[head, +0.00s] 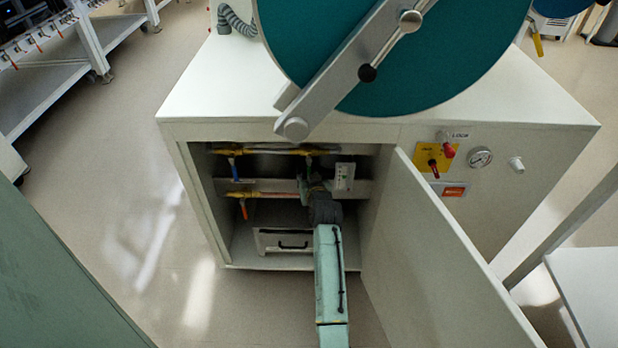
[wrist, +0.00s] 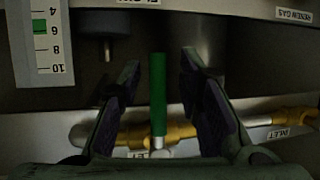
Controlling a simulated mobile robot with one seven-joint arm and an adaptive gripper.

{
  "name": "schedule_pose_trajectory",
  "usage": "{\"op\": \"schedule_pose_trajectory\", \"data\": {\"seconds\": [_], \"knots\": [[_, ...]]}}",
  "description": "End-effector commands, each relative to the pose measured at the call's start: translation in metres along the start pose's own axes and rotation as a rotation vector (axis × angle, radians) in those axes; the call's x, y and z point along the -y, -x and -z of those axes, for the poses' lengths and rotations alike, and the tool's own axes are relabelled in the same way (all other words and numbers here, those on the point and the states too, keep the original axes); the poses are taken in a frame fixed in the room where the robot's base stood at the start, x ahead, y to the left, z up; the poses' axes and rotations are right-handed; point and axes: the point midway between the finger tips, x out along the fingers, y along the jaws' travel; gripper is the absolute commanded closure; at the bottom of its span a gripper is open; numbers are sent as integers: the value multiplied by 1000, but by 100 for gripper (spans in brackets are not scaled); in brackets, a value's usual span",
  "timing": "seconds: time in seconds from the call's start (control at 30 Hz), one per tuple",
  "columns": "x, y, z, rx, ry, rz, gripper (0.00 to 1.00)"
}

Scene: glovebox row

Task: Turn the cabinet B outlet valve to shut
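The open cabinet (head: 222,225) under the glovebox holds yellow pipes with coloured valve handles; no letter B is readable. A green valve handle (wrist: 158,95) stands crosswise to its yellow pipe (wrist: 180,132) in the wrist view, which appears upside down. In the head view the green handle (head: 308,162) hangs from the upper pipe, partly hidden by my arm. My gripper (wrist: 160,65) is open, one finger on each side of the green handle, with gaps showing. It is small and dark in the head view (head: 309,183). The label by the green handle is partly covered.
A blue handle (head: 235,169) and an orange handle (head: 243,209) are left of my gripper. A flow meter (head: 344,177) is close on its right. The open cabinet door (head: 440,260) stands right of my arm.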

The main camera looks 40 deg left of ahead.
Motion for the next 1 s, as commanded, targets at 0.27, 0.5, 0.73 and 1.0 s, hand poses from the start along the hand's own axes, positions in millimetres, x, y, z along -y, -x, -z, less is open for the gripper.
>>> {"op": "schedule_pose_trajectory", "data": {"seconds": [0.27, 0.5, 0.73, 1.0], "knots": [[-1, 33, -1, -1, -2, -2, 68], [0, 85, -1, 0, -2, -1, 68], [0, 115, 0, 0, 0, 0, 68], [0, 120, 0, 1, 0, 0, 68]]}}
